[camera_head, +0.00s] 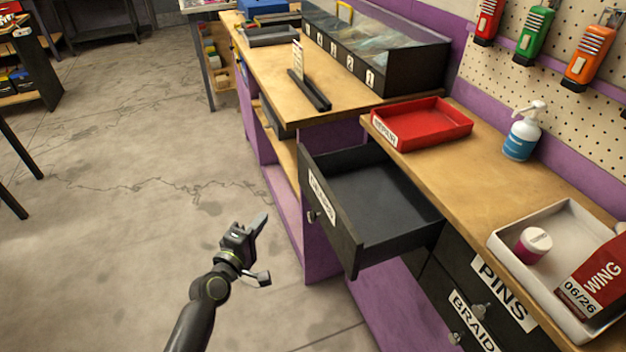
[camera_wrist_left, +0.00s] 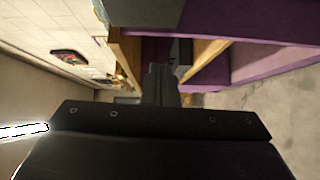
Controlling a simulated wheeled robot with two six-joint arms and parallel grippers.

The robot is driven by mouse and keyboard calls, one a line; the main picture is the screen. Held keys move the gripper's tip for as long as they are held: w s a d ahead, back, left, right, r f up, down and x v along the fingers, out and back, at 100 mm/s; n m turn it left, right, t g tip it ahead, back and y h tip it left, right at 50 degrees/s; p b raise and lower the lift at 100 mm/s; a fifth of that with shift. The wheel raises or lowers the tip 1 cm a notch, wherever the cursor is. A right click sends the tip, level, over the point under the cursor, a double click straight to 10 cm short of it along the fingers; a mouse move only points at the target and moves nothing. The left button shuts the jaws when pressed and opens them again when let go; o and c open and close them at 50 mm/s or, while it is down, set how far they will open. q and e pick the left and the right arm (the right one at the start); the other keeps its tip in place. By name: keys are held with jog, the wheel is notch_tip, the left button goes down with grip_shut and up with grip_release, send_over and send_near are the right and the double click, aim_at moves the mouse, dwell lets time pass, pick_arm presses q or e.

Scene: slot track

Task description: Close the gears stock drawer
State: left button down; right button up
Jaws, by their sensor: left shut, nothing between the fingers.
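The gears stock drawer (camera_head: 338,222) is black and stands pulled out from under the wooden bench. It looks empty inside. Its front faces the lower left, with a white label, seen at a steep angle and hard to read, and a small round knob (camera_head: 311,216). My left gripper (camera_head: 263,220) is shut and empty, in the open space left of the drawer front and apart from it. Its dark fingers (camera_wrist_left: 160,84) also show in the left wrist view. My right gripper is not in view.
Shut drawers labelled PINS (camera_head: 503,290) and BRAID (camera_head: 470,322) are below right. The floor to the left is clear.

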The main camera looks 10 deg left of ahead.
pick_arm(q)
jog(key=r, duration=0.1)
send_near(303, 176)
jog(key=w+a, duration=0.3)
jog(key=w+d, duration=0.2)
jog(key=shift+w+d+f, duration=0.15)
jog(key=shift+d+f, duration=0.15)
jog(key=shift+d, duration=0.1)
jog(key=shift+w+d, duration=0.3)
jog(key=shift+d, duration=0.15)
